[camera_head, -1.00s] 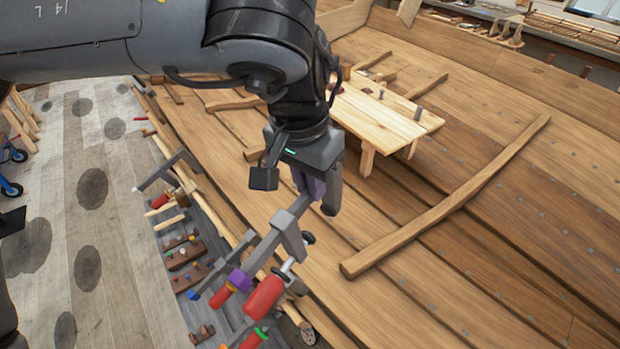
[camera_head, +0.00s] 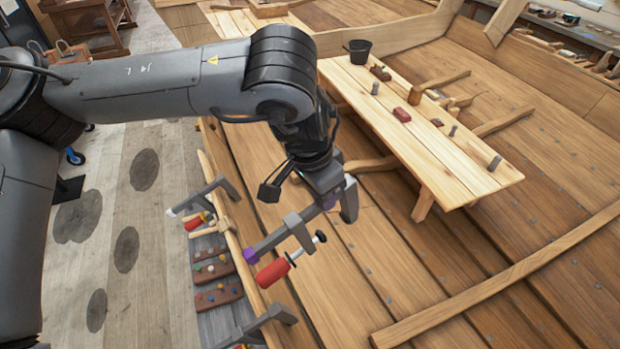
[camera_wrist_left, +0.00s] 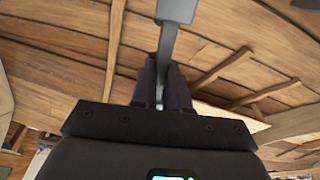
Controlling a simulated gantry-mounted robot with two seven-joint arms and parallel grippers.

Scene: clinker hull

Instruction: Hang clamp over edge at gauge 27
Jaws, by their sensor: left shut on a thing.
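My left gripper (camera_head: 338,202) is shut on the grey bar of a clamp (camera_head: 292,226). The clamp has a red handle (camera_head: 273,272), a dark-tipped screw and purple at the bar's end. It is tilted, its bar pointing down and left, and appears in front of the hull's edge (camera_head: 240,252); I cannot tell whether they touch. In the left wrist view the bar (camera_wrist_left: 167,42) stands between the dark fingers (camera_wrist_left: 160,88). Another clamp (camera_head: 222,186) sits at the edge farther up; one more (camera_head: 268,322) is low in the picture. No gauge number is readable. My right gripper is out of view.
A plank bench (camera_head: 440,165) with a black bucket (camera_head: 359,52) and small blocks stands inside the hull. A long wooden rib (camera_head: 500,283) crosses the planking at right. Tool blocks (camera_head: 215,272) lie beyond the edge at left, beside the open floor (camera_head: 150,235).

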